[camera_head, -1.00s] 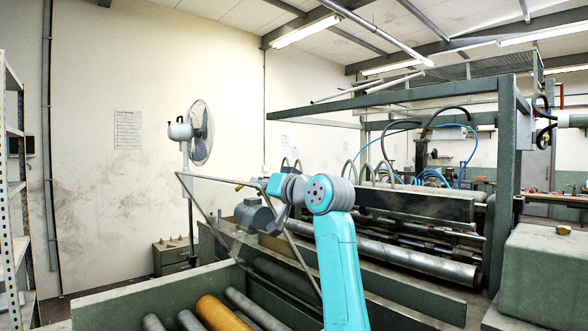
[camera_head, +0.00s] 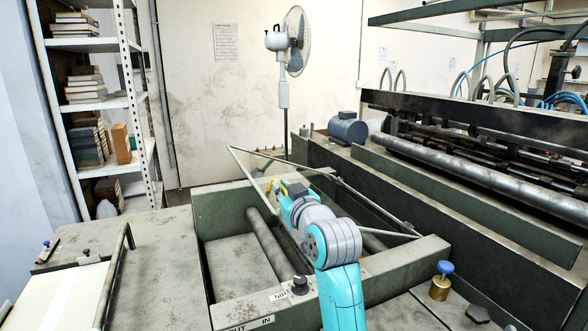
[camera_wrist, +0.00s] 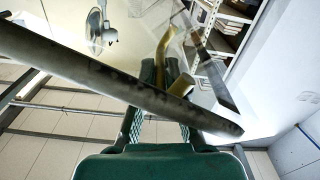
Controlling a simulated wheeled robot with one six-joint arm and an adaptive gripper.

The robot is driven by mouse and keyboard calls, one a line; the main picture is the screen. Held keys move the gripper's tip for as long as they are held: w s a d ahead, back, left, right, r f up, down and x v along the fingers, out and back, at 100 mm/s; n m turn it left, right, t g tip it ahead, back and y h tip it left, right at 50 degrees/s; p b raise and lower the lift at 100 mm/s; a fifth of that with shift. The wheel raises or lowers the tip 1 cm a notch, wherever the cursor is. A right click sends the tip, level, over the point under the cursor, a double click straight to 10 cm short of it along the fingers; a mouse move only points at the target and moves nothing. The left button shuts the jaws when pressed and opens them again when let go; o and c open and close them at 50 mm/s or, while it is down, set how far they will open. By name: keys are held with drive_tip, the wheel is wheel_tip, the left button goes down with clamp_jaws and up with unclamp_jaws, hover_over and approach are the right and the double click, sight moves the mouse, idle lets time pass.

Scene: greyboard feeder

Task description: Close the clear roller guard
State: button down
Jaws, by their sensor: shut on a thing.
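The clear roller guard (camera_head: 376,205) is a thin metal frame around a see-through panel. It stands tilted over the green roller trough (camera_head: 222,208), with its far left corner raised. A grey roller (camera_head: 268,246) shows in the trough below. My gripper (camera_head: 280,189) is at the guard's left side, by a yellow handle (camera_head: 272,184). My arm hides part of the trough and guard.
A brass knob with a blue top (camera_head: 441,282) stands at the right front. A large machine with a long roller (camera_head: 480,180) lies to the right. A fan (camera_head: 295,45) stands behind, a shelf rack (camera_head: 130,100) at the left. A flat bench top (camera_head: 160,260) lies left of the trough.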

drive_tip(key=shift+a+f, duration=0.1)
drive_tip(key=shift+f, duration=0.55)
drive_tip(key=c, duration=1.2)
unclamp_jaws()
drive_tip(key=shift+r, duration=0.1)
drive_tip(key=shift+s, duration=0.15)
drive_tip(key=v, duration=1.1)
drive_tip(key=shift+s, duration=0.4)
